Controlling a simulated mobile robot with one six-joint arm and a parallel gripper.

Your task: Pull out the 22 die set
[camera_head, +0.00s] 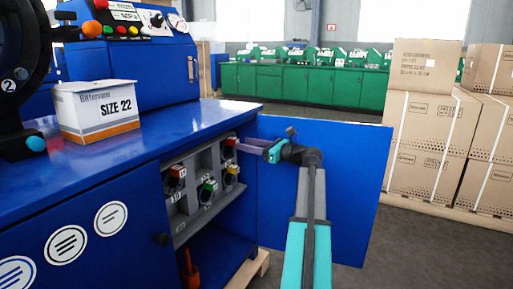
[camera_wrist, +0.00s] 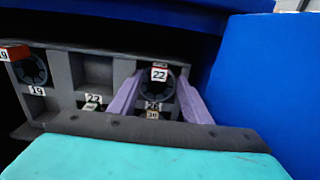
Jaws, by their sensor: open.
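The 22 die set (camera_wrist: 158,84) is a dark round die with a white "22" tag on top. It sits in the right slot of the top row of the grey rack (camera_wrist: 58,94), above a shelf label that seems to read 26. My gripper (camera_wrist: 159,92) is open, with one purple finger on each side of this die. I cannot tell whether the fingers touch it. In the head view my gripper (camera_head: 237,145) reaches into the open cabinet at the rack's upper right, by a red-topped die (camera_head: 230,143).
A die tagged 19 (camera_wrist: 30,68) is at the rack's left, beside an empty slot (camera_wrist: 93,69). The open blue door (camera_head: 340,190) stands close on the right. A "SIZE 22" box (camera_head: 95,110) stands on the blue cabinet top (camera_head: 150,145).

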